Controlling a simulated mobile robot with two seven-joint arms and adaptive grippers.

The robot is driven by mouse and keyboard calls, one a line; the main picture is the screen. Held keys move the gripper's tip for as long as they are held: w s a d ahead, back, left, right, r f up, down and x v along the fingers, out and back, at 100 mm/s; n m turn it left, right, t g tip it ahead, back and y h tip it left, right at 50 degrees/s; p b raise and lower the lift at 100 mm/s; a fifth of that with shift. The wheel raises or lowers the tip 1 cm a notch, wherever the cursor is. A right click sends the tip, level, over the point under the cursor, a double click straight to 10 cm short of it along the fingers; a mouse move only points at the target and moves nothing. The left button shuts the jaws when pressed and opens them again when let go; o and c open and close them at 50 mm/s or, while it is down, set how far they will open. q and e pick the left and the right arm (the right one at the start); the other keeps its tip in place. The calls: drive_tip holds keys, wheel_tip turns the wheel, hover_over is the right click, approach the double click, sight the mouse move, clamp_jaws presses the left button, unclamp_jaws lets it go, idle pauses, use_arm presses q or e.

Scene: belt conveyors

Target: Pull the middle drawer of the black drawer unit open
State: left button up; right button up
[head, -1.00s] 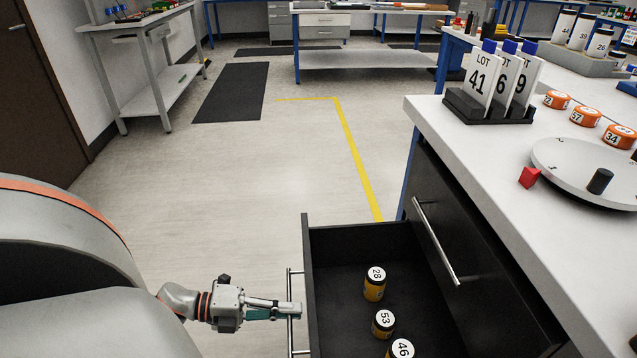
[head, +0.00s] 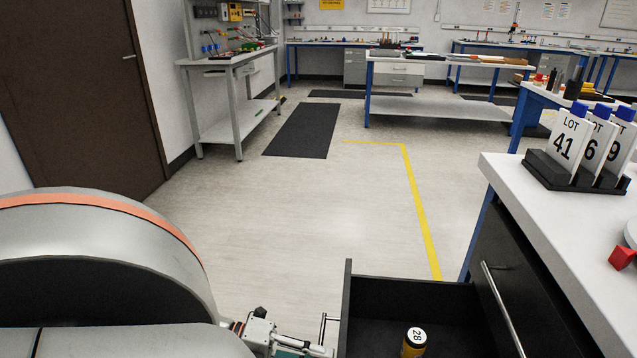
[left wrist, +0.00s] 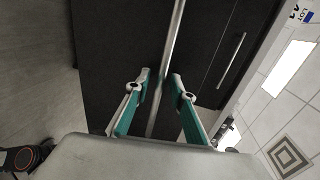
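The black drawer unit (head: 528,298) stands under the white bench at the right of the head view. Its top drawer, with a long bar handle (head: 502,308), is shut. A drawer (head: 346,305) below it stands pulled out, cut off by the bottom edge. A yellow jar marked 28 (head: 414,342) is inside. My left gripper (head: 328,351) is at that drawer's handle (head: 323,328). In the left wrist view, the two fingers (left wrist: 160,86) stand apart on either side of the handle bar (left wrist: 169,55), with a visible gap. My right gripper is not in view.
The white bench top (head: 560,230) holds a rack of LOT cards (head: 575,172) and a red block (head: 622,257). The floor (head: 310,220) left of the drawer is clear, with a yellow line (head: 420,215). A grey workbench (head: 230,62) stands farther back.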

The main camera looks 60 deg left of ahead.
use_arm(q)
drive_tip(key=v, duration=1.2)
idle(0.5)
